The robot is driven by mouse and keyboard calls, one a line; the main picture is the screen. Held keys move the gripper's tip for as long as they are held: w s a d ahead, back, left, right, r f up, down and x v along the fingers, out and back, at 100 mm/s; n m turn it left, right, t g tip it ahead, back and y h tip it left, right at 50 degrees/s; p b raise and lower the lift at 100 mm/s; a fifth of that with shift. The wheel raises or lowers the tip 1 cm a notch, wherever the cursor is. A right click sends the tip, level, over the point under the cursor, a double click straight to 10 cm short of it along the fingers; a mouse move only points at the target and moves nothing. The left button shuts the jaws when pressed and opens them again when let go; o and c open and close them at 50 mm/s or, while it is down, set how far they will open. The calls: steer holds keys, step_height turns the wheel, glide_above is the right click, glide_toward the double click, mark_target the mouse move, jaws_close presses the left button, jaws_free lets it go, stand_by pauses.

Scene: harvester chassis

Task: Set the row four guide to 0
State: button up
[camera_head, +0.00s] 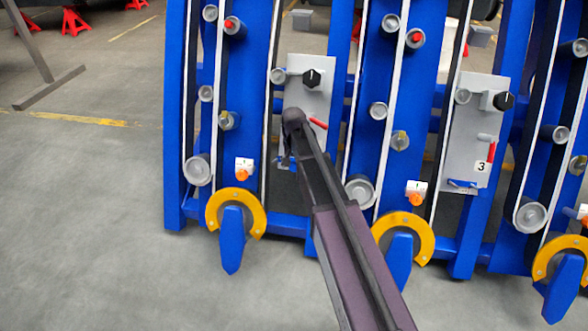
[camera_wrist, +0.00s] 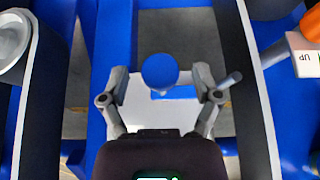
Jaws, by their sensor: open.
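A grey plate (camera_head: 305,100), left of the plate marked 3, carries a black knob (camera_head: 312,78) and a red lever (camera_head: 318,122). My arm covers its lower part, so no row number shows there. In the wrist view, my gripper (camera_wrist: 160,86) is open, its two fingers on either side of a blue round knob (camera_wrist: 159,70). I cannot tell whether the fingers touch the knob. No guide scale or 0 mark is readable.
The plate marked 3 (camera_head: 470,135) stands to the right, with its own black knob (camera_head: 503,101) and red lever (camera_head: 491,152). Blue uprights with rollers and white belts flank the plates. Yellow-ringed blue points (camera_head: 232,240) jut out low.

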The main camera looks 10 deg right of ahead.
steer(key=shift+f, duration=0.1)
steer(key=shift+c, duration=0.2)
jaws_close()
steer(key=shift+s, duration=0.15)
